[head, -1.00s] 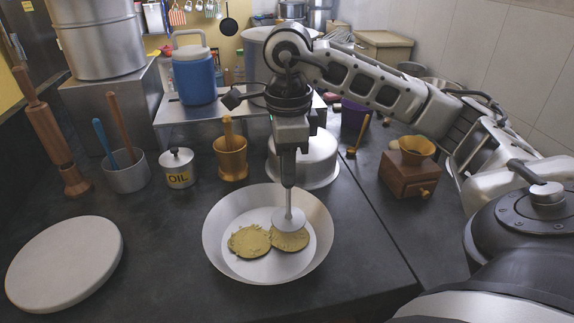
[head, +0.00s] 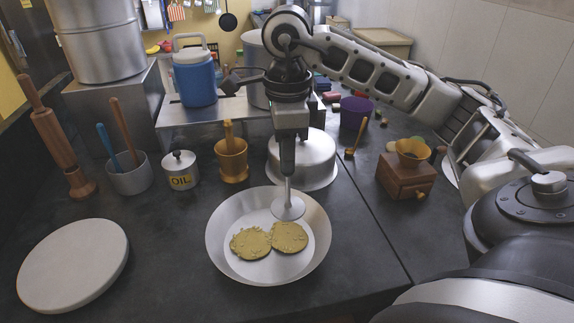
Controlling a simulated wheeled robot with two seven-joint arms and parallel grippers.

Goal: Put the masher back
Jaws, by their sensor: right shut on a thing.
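My right gripper (head: 289,132) is shut on the masher (head: 288,207), holding it upright by its dark handle. The masher's round metal disc faces down over the far part of the wide metal pan (head: 219,216). Two flattened yellow-green patties (head: 251,243) and (head: 289,237) lie side by side on the pan's white bottom. The disc is just behind the right patty and appears raised above it. A grey utensil cup (head: 131,181) stands at the left with a blue-handled and a brown-handled tool in it. My left gripper is not in view.
An oil tin (head: 181,170), a brass mortar (head: 232,162) and a large steel pot lid (head: 319,160) stand behind the pan. A wooden grinder (head: 404,178) is at the right. A round board (head: 73,264) lies front left, with bare counter between it and the pan.

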